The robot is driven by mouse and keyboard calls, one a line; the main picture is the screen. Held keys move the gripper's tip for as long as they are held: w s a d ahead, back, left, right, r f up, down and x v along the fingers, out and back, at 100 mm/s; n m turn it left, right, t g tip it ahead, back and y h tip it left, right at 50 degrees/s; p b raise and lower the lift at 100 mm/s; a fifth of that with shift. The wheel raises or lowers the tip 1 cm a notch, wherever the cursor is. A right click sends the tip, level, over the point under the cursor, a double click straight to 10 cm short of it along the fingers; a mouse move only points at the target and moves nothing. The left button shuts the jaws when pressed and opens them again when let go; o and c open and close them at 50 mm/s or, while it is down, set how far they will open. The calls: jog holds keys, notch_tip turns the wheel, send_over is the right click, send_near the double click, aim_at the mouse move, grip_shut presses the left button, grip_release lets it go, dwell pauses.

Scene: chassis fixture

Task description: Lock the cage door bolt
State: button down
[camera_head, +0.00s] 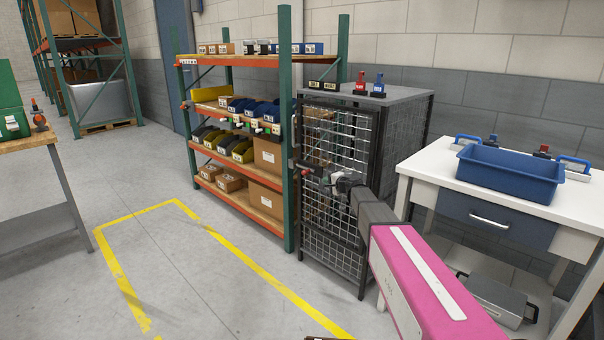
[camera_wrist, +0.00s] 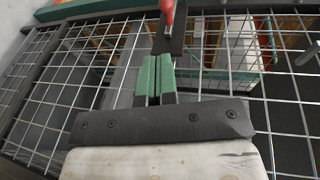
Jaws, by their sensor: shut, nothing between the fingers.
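The wire-mesh cage door (camera_head: 335,225) stands at the front of a dark-framed cage, and its mesh fills much of the wrist view (camera_wrist: 215,85). A bolt with a red handle (camera_wrist: 167,15) and a dark plate shows at the top middle of the wrist view. In the head view the bolt (camera_head: 304,168) is small at the door's left edge, its position unclear. My gripper (camera_head: 327,187) is in front of the door, just right of and below the bolt. Its green fingertips (camera_wrist: 155,78) are together and empty, below the dark plate; whether they touch it cannot be told.
A shelf rack (camera_head: 288,130) with bins and boxes stands close on the cage's left. A white workbench (camera_head: 430,165) with a blue tray (camera_head: 510,175) is at the right. Red and blue padlock-like items (camera_head: 360,84) sit on the cage top. Yellow-lined floor (camera_head: 190,270) is clear.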

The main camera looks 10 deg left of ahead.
aim_at(303, 172)
jog(key=shift+w+a+r, duration=0.2)
jog(key=shift+w, duration=0.25)
jog(key=shift+w, duration=0.1)
jog(key=x, duration=1.4)
jog(key=shift+r, duration=0.1)
jog(key=shift+w+a, duration=0.7)
jog(key=shift+a, duration=0.2)
jog(key=shift+w+a, duration=0.65)
jog(key=shift+a, duration=0.25)
